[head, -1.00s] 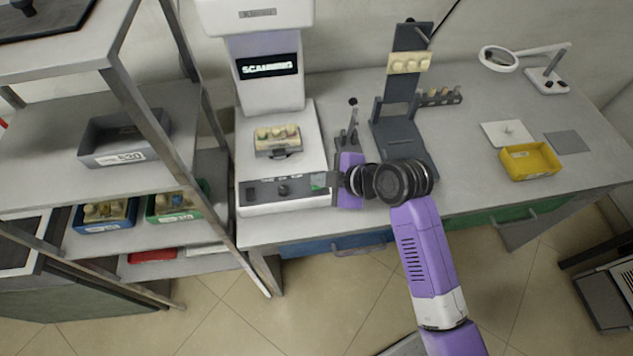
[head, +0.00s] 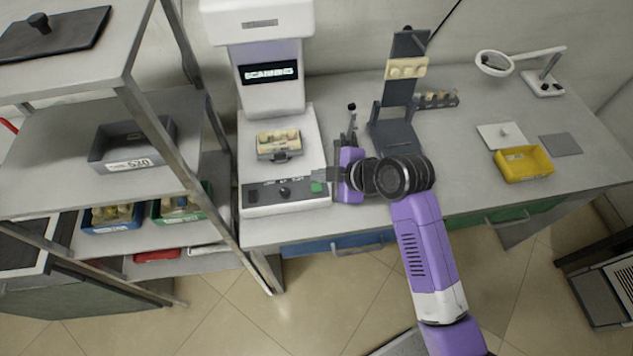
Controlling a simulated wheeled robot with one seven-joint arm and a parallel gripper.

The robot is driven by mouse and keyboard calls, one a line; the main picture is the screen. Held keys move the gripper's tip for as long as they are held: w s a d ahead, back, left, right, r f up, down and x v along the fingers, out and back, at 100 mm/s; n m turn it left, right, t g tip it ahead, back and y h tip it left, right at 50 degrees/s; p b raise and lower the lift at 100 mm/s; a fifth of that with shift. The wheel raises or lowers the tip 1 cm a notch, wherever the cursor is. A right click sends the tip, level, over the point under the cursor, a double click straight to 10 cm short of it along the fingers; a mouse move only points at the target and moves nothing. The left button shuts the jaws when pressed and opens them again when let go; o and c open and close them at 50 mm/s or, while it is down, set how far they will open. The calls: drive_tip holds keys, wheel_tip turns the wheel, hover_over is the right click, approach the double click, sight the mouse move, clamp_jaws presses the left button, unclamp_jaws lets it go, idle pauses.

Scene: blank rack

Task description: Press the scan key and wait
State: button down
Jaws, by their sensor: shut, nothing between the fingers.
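The white scanner (head: 255,208) stands on the left of the bench, its display (head: 270,73) lit with "SCANNING". A tray of pale tooth-like pieces (head: 278,143) sits on its bed. The green scan key (head: 317,187) is at the right end of the dark front panel, beside a black knob (head: 285,192). My gripper (head: 328,174) is shut and empty, its dark fingers just to the right of and above the key in the picture. The key is in plain view and looks clear of the fingers. The far side of the fingers is hidden.
A dark upright stand (head: 398,97) and a small tool holder (head: 436,101) are behind my arm. A yellow tray (head: 523,165) and magnifier lamp (head: 495,64) are on the right. A metal shelf (head: 60,165) with bins borders the bench's left.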

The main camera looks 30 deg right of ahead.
sight(320, 189)
wheel_tip(320, 189, up, 3)
drive_tip(key=shift+r+p, duration=0.15)
drive_tip(key=shift+p, duration=0.9)
drive_tip(key=w+d+r+m+t+h, duration=0.1)
drive_tip(key=w+d+r+m+t, duration=0.1)
drive_tip(key=w+r+m+t, duration=0.15)
drive_tip(key=s+d+r+m+t+h+b, duration=0.1)
drive_tip(key=s+d+r+m+t+h, duration=0.2)
drive_tip(key=s+m, duration=0.3)
drive_tip(key=s+a+m+b, duration=0.2)
drive_tip(key=s, duration=1.3)
drive_tip(key=s+a+m+b, duration=0.2)
drive_tip(key=s+a, duration=0.1)
drive_tip(key=s, duration=1.3)
drive_tip(key=shift+a+f+b, duration=0.25)
drive_tip(key=shift+f+b, duration=0.05)
